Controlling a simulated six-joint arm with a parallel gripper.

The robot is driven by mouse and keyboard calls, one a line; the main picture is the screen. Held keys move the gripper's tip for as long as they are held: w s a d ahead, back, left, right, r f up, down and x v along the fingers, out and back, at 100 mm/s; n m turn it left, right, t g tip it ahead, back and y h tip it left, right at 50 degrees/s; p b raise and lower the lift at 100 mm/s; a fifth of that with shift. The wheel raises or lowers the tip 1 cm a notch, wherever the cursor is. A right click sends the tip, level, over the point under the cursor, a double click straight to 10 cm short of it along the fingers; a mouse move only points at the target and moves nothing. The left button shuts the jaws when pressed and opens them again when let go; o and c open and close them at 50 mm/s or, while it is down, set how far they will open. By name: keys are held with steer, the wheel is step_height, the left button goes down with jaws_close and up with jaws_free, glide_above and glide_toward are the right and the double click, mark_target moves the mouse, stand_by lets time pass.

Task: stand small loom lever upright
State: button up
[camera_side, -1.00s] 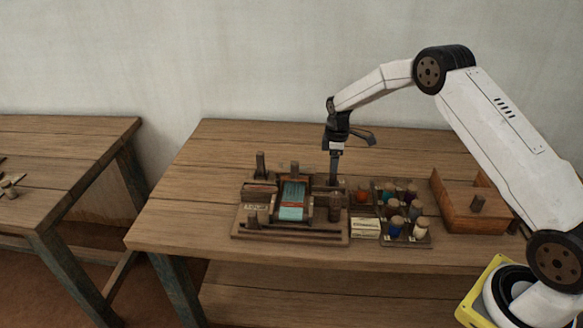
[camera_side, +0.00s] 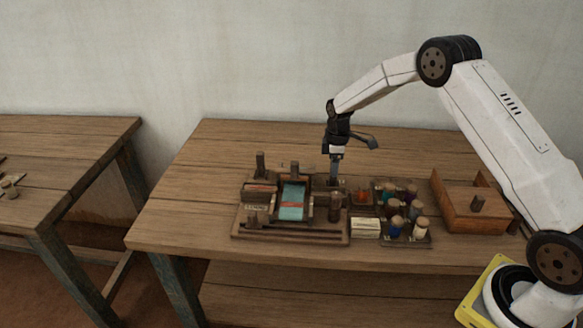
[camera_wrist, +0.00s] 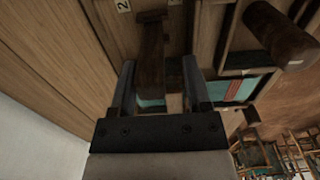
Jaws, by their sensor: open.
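The small loom (camera_side: 270,236) stands on the table, with teal cloth (camera_side: 292,212) in its middle. My gripper (camera_side: 334,180) points down at the loom's back right corner. In the wrist view my gripper (camera_wrist: 159,66) is open, with one finger on each side of a dark wooden lever (camera_wrist: 150,50). The lever has a wider end piece, and its other end runs down between the fingers near the cloth. I cannot tell whether the fingers touch it or how far it is tilted. In the side view my gripper hides most of it.
A thick wooden post (camera_wrist: 278,36) stands close beside the lever; other posts (camera_side: 260,164) rise from the loom. The table's left and back are clear.

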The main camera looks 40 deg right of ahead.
steer(key=shift+w+d, duration=0.3)
steer(key=shift+w, duration=0.05)
stand_by(0.3)
steer(key=shift+o, duration=0.8)
steer(key=shift+r, duration=0.1)
steer(key=shift+r, duration=3.15)
